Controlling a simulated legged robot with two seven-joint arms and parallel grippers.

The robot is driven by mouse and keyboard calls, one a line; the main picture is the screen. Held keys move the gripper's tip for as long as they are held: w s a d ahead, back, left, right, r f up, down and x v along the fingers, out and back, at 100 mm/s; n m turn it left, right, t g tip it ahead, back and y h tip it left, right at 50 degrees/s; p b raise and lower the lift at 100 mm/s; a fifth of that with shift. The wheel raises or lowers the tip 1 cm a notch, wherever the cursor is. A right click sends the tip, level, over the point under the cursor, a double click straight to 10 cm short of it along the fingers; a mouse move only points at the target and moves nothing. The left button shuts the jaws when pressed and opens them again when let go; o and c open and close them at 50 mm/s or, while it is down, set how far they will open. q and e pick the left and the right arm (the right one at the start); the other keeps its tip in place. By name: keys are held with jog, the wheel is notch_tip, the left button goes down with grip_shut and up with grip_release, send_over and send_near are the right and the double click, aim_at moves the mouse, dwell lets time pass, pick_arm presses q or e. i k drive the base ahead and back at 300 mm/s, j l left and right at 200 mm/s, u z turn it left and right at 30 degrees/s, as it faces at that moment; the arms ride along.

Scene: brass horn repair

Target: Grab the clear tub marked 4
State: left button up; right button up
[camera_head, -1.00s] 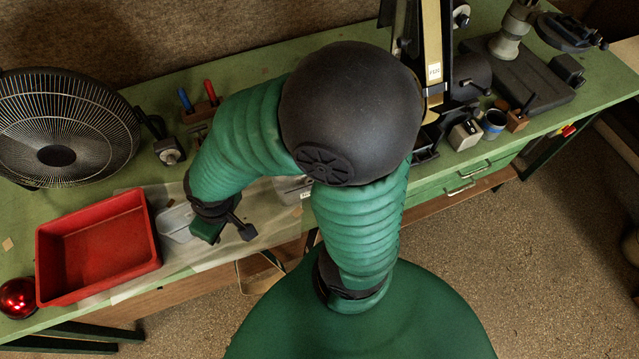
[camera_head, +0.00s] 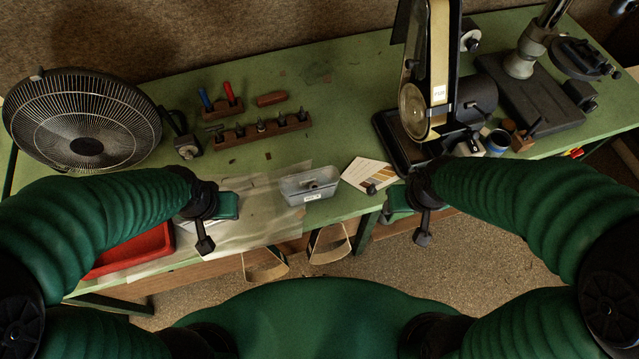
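A clear greyish tub (camera_head: 296,187) with a small white label on its front stands near the bench's front edge, midway between my grippers. The label's mark is too small to read. A dark object lies in or over the tub. My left gripper (camera_head: 215,222) is left of the tub, over the clear sheet and apart from the tub. A pale thing beneath it is mostly hidden. My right gripper (camera_head: 411,218) is right of the tub, near the front edge, also apart from it. I cannot tell whether either gripper's fingers are open.
A red tray (camera_head: 128,250) is partly hidden under my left arm. A colour card (camera_head: 368,172) lies right of the tub. Behind stand a wooden tool rack (camera_head: 262,131), a fan (camera_head: 85,120) and a belt sander (camera_head: 437,85). Green bench top (camera_head: 330,120) is clear behind the tub.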

aim_at(296, 190)
jog(key=i+l, duration=0.1)
jog(key=l, duration=0.45)
jog(key=i+u, duration=0.1)
jog(key=u, duration=1.45)
